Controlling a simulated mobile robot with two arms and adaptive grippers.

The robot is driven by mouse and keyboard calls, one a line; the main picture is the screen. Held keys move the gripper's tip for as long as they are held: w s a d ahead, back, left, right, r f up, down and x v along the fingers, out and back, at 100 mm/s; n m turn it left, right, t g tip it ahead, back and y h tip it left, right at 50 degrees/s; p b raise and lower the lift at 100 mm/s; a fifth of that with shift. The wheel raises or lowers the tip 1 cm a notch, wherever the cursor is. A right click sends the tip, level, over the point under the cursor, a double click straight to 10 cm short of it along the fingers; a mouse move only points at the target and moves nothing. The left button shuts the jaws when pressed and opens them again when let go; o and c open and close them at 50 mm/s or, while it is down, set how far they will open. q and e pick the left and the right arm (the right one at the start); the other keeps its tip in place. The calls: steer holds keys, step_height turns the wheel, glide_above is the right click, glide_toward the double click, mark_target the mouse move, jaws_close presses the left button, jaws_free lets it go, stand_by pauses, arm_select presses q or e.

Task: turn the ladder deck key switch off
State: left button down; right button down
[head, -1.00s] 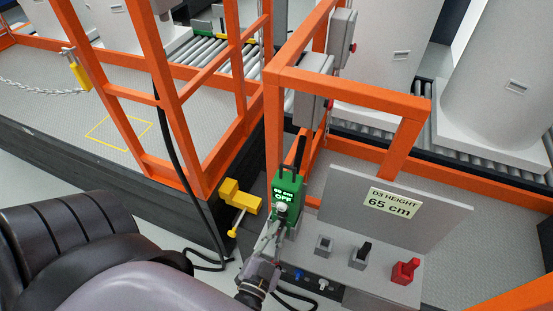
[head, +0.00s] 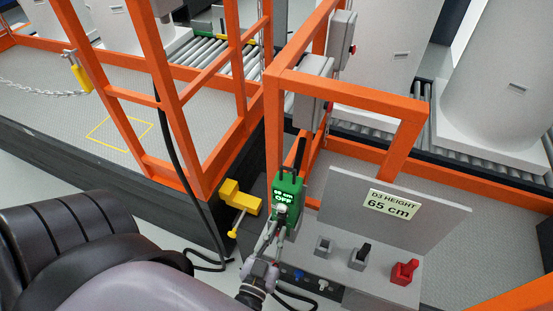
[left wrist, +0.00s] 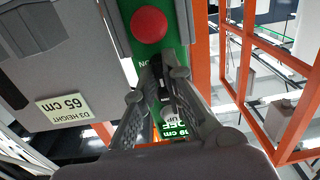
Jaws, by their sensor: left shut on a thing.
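The green ladder deck control box (head: 288,187) stands at the left end of the grey console in the head view, its lit display reading OFF. My left gripper (head: 281,212) reaches up to the box's near face. In the left wrist view its fingertips (left wrist: 158,72) are closed together on the small dark key switch. The fingers mostly hide the key, so its exact angle is unclear. My right gripper is not in view.
The grey console (head: 310,262) has two grey and black switches, a red switch (head: 404,271) and a D3 HEIGHT 65 cm sign (head: 391,204). Orange rails (head: 345,92) stand close behind the box. A yellow bracket (head: 240,200) juts out at its left.

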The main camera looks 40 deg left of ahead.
arm_select(q)
steer(key=c, duration=2)
jaws_free()
steer(key=shift+o, duration=0.2)
steer(key=v, duration=1.2)
steer(key=shift+f, duration=0.1)
